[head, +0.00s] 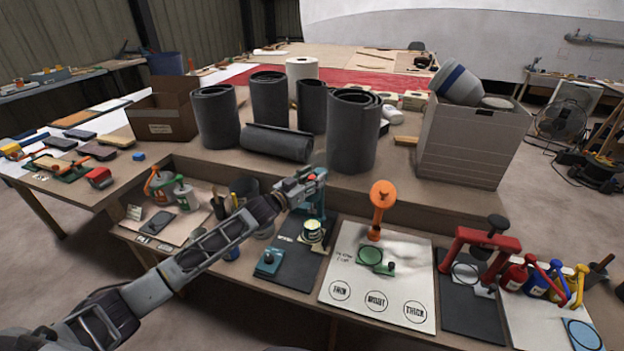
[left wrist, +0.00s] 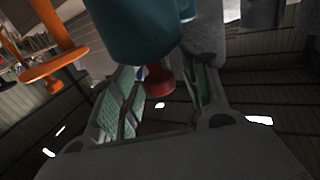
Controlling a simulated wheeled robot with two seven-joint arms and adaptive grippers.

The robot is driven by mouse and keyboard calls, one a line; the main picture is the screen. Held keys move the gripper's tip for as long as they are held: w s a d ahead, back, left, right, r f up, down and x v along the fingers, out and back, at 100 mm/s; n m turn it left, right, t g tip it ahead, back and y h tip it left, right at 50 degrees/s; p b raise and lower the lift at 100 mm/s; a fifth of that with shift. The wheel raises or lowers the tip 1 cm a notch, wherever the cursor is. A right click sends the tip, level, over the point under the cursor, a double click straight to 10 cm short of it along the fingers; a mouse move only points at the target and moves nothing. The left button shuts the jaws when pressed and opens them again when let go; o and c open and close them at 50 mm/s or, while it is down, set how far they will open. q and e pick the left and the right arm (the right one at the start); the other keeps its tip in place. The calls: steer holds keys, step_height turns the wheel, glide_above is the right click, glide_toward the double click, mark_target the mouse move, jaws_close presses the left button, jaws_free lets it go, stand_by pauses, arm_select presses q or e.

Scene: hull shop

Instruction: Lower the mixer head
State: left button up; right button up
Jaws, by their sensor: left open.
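The teal mixer (head: 317,202) stands on a dark mat at the middle of the bench, with a cup (head: 312,230) at its foot. Its head (left wrist: 140,32) fills the top of the left wrist view, with a red knob (left wrist: 157,82) below it. My left gripper (head: 306,182) is at the top of the mixer and hides part of it in the head view. In the left wrist view its fingers (left wrist: 160,100) are open, one on each side of the red knob. I cannot tell whether they touch it. My right gripper is not in view.
An orange stand (head: 382,207) rises right of the mixer on a white board (head: 378,290). A teal box (head: 268,262) sits on the mat in front. A red press (head: 480,245) is further right. Dark rolls (head: 353,130) stand on the raised shelf behind.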

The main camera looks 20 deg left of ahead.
arm_select(q)
steer(key=c, duration=0.8)
jaws_close()
steer(key=shift+f, duration=0.4)
steer(key=b, duration=0.2)
glide_above(312, 209)
step_height(312, 209, down, 6)
steer(key=shift+w+r, duration=0.1)
steer(key=shift+w, duration=0.05)
steer(key=shift+f+b, duration=0.3)
steer(key=shift+f, duration=1.95)
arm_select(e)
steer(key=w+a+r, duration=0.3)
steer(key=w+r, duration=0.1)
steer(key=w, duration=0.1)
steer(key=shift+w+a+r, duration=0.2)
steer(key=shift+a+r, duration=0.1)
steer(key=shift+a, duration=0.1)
